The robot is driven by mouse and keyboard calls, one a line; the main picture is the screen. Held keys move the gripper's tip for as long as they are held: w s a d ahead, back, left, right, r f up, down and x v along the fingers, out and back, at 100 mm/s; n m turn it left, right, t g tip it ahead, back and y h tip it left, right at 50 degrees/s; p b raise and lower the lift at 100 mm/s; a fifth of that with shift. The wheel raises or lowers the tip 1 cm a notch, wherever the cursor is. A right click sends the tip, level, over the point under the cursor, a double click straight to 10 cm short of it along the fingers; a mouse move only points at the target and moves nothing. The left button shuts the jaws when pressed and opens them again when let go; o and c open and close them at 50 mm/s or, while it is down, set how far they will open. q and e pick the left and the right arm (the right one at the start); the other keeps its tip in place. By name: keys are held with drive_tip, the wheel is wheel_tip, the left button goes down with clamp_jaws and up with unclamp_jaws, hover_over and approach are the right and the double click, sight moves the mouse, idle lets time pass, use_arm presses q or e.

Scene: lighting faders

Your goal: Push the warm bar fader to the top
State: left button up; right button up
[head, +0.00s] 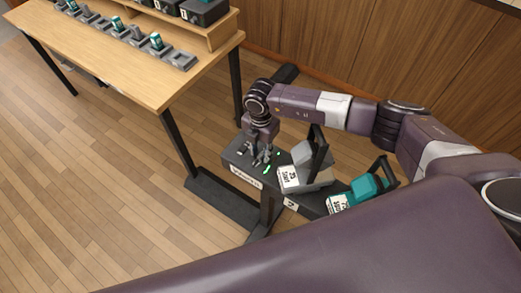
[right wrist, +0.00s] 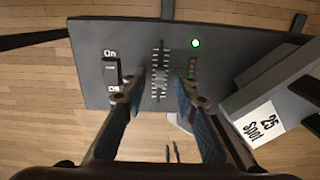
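A dark control panel (head: 236,157) lies below my right gripper (head: 262,160); it fills the upper part of the right wrist view (right wrist: 85,45). A vertical fader track (right wrist: 160,70) with pale tick marks runs down the panel's middle. I cannot clearly tell its knob from the track, nor the knob's height. My right gripper (right wrist: 158,80) is open, with its fingertips apart on either side of the track. I cannot tell whether they touch the panel. No readable label says warm bar. My left gripper is not in view.
A black rocker switch (right wrist: 111,70) sits left of the track; a lit green lamp (right wrist: 195,43) is to its right. A grey fixture tagged "25 Spot" (head: 309,174) and a teal fixture (head: 367,187) stand beside the panel. A wooden table (head: 115,62) holds several small devices.

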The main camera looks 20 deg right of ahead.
drive_tip(key=shift+s, duration=0.1)
clamp_jaws()
drive_tip(key=w+d+b, duration=0.2)
drive_tip(key=d, duration=0.1)
drive_tip(key=shift+w+f, duration=0.1)
drive_tip(key=shift+w, duration=0.3)
drive_tip(key=shift+c, duration=1.8)
unclamp_jaws()
drive_tip(key=shift+r, duration=0.2)
drive_tip(key=o, duration=0.4)
drive_tip(key=shift+d+f, duration=0.1)
drive_tip(key=shift+c, duration=0.2)
